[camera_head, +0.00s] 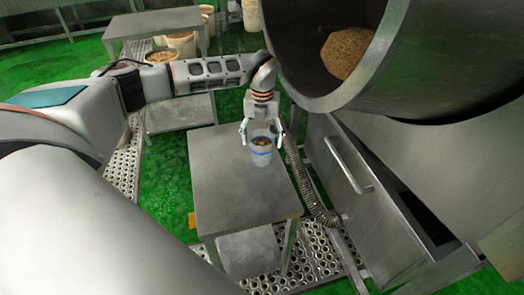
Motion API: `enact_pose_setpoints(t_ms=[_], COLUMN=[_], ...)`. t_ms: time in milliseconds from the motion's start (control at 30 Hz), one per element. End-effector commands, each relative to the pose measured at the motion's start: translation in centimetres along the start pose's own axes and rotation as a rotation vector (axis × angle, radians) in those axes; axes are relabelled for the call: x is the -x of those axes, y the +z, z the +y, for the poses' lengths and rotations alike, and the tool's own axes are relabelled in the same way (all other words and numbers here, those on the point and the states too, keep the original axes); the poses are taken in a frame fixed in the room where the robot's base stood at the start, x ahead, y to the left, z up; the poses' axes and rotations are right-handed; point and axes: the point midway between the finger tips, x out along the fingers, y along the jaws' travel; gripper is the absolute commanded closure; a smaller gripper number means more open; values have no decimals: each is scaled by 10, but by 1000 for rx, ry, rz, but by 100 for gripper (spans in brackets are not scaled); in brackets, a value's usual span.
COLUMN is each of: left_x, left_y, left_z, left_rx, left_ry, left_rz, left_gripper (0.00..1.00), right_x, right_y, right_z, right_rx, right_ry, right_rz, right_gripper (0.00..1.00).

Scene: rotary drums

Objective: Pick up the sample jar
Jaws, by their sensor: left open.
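The sample jar (261,151) is a clear, bluish container with brown contents. It stands upright on a grey metal table (227,200). My left gripper (261,136) points down at the jar from behind, with its fingers apart on either side of the jar's upper part. The fingers look open, and I cannot tell whether they touch the jar. My right gripper is not in view.
A flexible hose (312,200) and a cabinet with a handle (347,165) stand right of the table. Tubs (162,57) and another table (150,22) are behind.

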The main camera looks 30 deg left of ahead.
Motion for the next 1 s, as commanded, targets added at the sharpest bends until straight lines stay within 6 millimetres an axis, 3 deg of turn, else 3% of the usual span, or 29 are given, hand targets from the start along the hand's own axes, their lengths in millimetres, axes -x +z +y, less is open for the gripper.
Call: enact_pose_setpoints(t_ms=[333,600,667,800,900,1000], left_x=[-45,-48,-48,-48,-48,-48], left_y=[0,0,0,0,0,0], left_z=[2,1,1,1,1,1], left_rx=[0,0,-1,-1,-1,-1], left_ry=[1,-1,-1,-1,-1,-1], left_rz=[2,-1,-1,-1,-1,-1], left_gripper=[30,30,43,80,87,87], right_x=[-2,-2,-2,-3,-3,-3], right_y=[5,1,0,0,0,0], right_z=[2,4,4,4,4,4], right_rx=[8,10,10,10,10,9], right_ry=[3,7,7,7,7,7], right_rz=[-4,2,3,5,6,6], right_gripper=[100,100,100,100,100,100])
